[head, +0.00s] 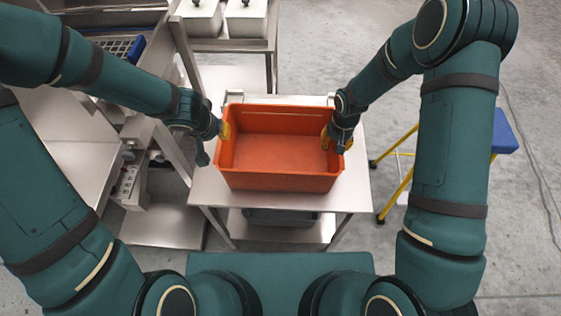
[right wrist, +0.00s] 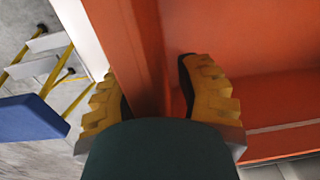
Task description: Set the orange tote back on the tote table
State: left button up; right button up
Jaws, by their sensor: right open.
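The orange tote (head: 278,181) is empty and sits upright on the steel table (head: 350,190), in the middle of the head view. My right gripper (head: 333,138) is at the tote's right wall, open. In the right wrist view, its two yellow fingers (right wrist: 155,95) stand apart on either side of the orange tote's wall (right wrist: 135,50), one inside and one outside. My left gripper (head: 223,132) is at the tote's left wall, with a yellow finger showing at the rim. Whether it is open or shut on the wall cannot be made out.
A dark grey bin (head: 280,217) sits on the shelf under the table. A blue-topped stool (head: 505,132) with yellow legs stands to the right. Steel equipment (head: 80,165) crowds the left side. Two white containers (head: 246,18) stand on a bench behind. Floor at far right is open.

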jog(key=r, duration=1.2)
jog(key=shift+d, duration=0.25)
